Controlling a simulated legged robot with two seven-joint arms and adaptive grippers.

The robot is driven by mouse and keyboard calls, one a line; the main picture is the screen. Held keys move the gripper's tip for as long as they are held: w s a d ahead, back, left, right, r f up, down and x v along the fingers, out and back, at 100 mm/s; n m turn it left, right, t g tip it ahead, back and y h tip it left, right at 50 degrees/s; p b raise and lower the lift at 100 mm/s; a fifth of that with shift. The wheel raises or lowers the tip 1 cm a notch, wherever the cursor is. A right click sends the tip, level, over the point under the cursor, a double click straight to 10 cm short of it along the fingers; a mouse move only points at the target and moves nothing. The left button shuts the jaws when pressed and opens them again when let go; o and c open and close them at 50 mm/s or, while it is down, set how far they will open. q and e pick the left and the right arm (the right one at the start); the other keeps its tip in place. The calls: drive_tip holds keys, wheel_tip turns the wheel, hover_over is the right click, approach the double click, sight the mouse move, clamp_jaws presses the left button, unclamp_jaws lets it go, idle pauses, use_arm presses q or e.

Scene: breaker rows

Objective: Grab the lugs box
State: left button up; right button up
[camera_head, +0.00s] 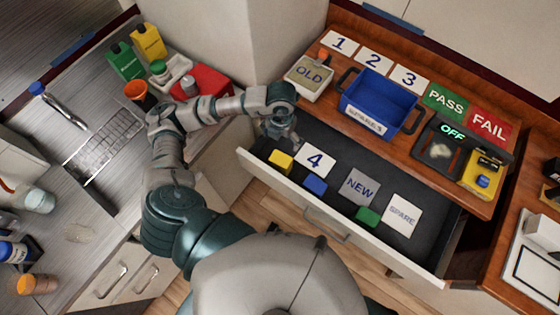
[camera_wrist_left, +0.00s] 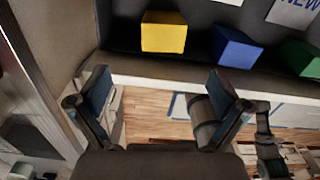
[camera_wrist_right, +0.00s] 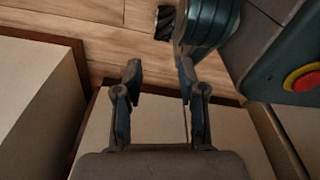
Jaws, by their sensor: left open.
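No readable label says lugs, so I cannot tell which box is meant. A blue open bin (camera_head: 382,97) with a partly readable white label stands on the wooden counter. Yellow (camera_head: 281,161), blue (camera_head: 315,184) and green (camera_head: 367,216) blocks lie in the open drawer (camera_head: 262,169). My left gripper (camera_head: 284,141) is open and empty near the drawer's left end, close to the yellow block and apart from the bin. In the left wrist view, the yellow block (camera_wrist_left: 163,32) and blue block (camera_wrist_left: 237,47) show beyond its fingers. My right gripper (camera_wrist_right: 160,75) is open and empty, away from these objects.
Cards marked 4 (camera_head: 315,159), NEW (camera_head: 361,187) and SPARE (camera_head: 403,215) lie in the drawer. A dark OFF tray (camera_head: 441,146) and yellow device (camera_head: 483,174) stand right. A red box (camera_head: 207,82) sits left of my arm.

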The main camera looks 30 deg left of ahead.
use_arm(q)
hover_over(281, 159)
drive_tip(key=w, duration=0.1)
drive_tip(key=f, duration=0.7)
drive_tip(key=shift+d+f, duration=0.15)
drive_tip(key=shift+d, duration=0.1)
drive_tip(key=shift+f, duration=0.55)
drive_tip(key=f, duration=0.3)
drive_tip(key=s+a+f, duration=0.1)
drive_tip(key=shift+f, duration=0.55)
drive_tip(key=shift+w+d, duration=0.1)
drive_tip(key=shift+d, duration=0.1)
drive_tip(key=shift+c, duration=1)
drive_tip(key=c, duration=1.1)
use_arm(e)
drive_tip(key=shift+w+d+r, duration=0.15)
drive_tip(key=shift+w+r, duration=0.3)
drive_tip(key=shift+w, duration=0.4)
